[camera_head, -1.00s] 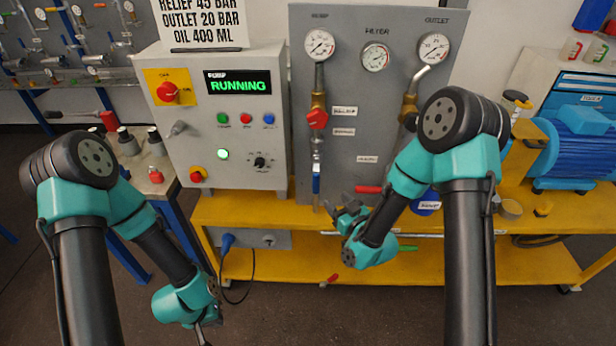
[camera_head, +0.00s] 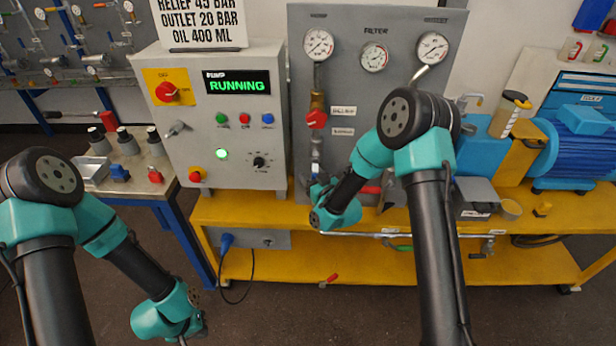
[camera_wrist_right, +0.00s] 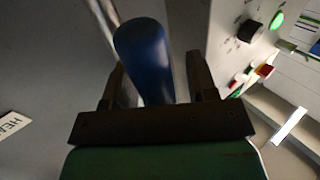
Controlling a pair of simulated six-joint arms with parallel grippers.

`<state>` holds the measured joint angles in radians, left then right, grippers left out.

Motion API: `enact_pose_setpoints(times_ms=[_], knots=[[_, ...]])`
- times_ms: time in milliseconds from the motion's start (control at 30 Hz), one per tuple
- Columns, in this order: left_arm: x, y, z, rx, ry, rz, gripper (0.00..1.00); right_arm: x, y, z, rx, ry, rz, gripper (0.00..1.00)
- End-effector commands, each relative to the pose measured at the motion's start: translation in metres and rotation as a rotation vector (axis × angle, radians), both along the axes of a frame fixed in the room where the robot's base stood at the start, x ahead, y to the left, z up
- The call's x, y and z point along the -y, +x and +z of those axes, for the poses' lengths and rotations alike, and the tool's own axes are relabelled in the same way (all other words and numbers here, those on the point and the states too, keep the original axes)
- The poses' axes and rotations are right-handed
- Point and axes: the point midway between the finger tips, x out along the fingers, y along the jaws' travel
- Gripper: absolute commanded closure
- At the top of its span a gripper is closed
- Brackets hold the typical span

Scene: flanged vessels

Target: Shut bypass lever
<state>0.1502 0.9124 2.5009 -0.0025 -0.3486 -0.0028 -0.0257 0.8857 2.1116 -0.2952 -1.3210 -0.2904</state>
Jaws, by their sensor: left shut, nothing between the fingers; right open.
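A blue lever handle (camera_wrist_right: 143,50) stands between the two fingers of my right gripper (camera_wrist_right: 158,82) in the right wrist view. The fingers are open around it, with a gap on its right side. In the head view my right gripper (camera_head: 319,190) is at the lower part of the grey panel, below the red valve knob (camera_head: 316,119), and it hides most of the lever. I cannot read a label that names the bypass lever. My left gripper (camera_head: 194,333) is shut and empty, low at the bottom left, away from the panel.
The grey gauge panel (camera_head: 270,215) stands on a yellow bench (camera_head: 270,207) beside the pump control box (camera_head: 236,165), which reads RUNNING. A blue motor (camera_head: 580,150) stands at the right. A small side table with parts is at the left.

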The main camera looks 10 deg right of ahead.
Motion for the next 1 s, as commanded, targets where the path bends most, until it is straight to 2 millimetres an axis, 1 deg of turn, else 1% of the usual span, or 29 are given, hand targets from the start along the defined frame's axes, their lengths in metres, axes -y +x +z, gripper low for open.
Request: enact_pose_setpoints(times_ms=[200,233,767,1000], knots=[[0.0000,0.0000,0.0000,0.000,0.000,0.000,1.00,0.0001,0.0000,-0.0002,-0.001,0.000,0.000,0.47],[0.0000,0.0000,0.0000,0.000,0.000,0.000,1.00,0.0000,0.0000,-0.0002,-0.001,0.000,0.000,0.49],[0.0000,0.0000,0.0000,0.000,0.000,0.000,1.00,0.0000,-0.0002,-0.0001,0.000,0.000,0.000,1.00],[0.0000,0.0000,0.0000,0.000,0.000,0.000,1.00,0.0000,-0.0002,-0.0001,-0.001,0.000,0.000,1.00]])
